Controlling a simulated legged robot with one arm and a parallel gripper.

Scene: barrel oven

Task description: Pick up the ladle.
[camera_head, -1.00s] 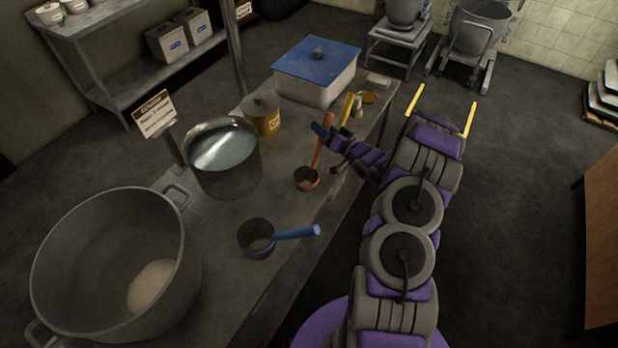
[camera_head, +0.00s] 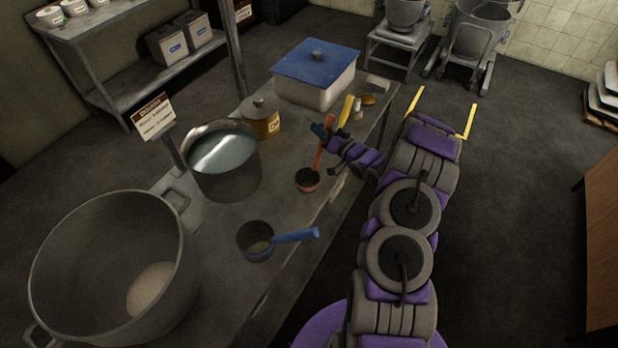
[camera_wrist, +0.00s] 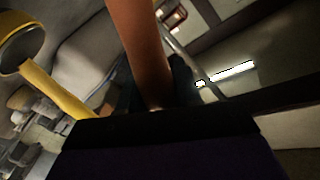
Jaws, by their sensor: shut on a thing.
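Several ladles are on the metal table. The orange-handled ladle (camera_head: 308,181) has a dark round bowl and its handle slopes up to the right. My gripper (camera_head: 326,146) is shut on its handle, coming from the right. In the wrist view the orange handle (camera_wrist: 143,50) runs between the jaws, which are mostly hidden behind my dark gripper body. I cannot tell whether the bowl touches the table. A blue-handled ladle (camera_head: 257,240) lies nearer the camera. A yellow-handled ladle (camera_head: 346,110) is just beyond the gripper, and it also shows in the wrist view (camera_wrist: 58,93).
The metal table (camera_head: 222,283) holds a big pot (camera_head: 65,250), a smaller pot with liquid (camera_head: 228,185), a yellow lidded canister (camera_head: 262,122) and a blue-lidded white box (camera_head: 312,93). A sign (camera_head: 152,115) stands at the back edge.

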